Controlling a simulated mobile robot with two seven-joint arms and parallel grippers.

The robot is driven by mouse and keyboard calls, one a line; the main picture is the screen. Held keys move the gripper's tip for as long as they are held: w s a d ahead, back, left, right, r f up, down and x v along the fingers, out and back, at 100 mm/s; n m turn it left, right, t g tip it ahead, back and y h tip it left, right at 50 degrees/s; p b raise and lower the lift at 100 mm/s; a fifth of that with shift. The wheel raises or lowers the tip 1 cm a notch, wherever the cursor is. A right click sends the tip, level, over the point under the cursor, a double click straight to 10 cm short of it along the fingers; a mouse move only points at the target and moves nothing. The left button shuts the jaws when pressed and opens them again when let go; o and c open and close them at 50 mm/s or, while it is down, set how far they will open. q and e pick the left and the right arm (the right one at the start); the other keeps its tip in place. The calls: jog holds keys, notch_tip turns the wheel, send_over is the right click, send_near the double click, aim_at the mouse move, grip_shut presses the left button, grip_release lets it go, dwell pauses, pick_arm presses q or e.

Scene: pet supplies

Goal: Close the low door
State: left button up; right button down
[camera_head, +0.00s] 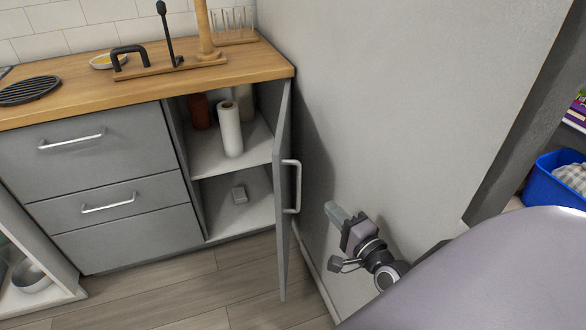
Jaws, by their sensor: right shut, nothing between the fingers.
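The low door (282,190) is a grey cabinet door, standing wide open and seen nearly edge-on. Its silver handle (297,187) faces right, toward the grey wall. The open cabinet (208,163) to its left shows two shelf levels. My right gripper (336,213) is to the right of the door and its handle, close to the grey wall in the picture. It is shut and empty, apart from the handle. My left gripper is not in view.
A white paper roll (230,129) and a reddish-brown container (199,111) stand on the cabinet's upper shelf. Drawers (100,150) are on the left. The grey wall (400,90) bounds the right side. Wooden floor (190,290) is clear in front.

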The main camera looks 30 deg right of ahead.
jog(key=w, duration=0.9)
jog(key=shift+w+d+b, duration=0.3)
jog(key=shift+w+b, duration=0.1)
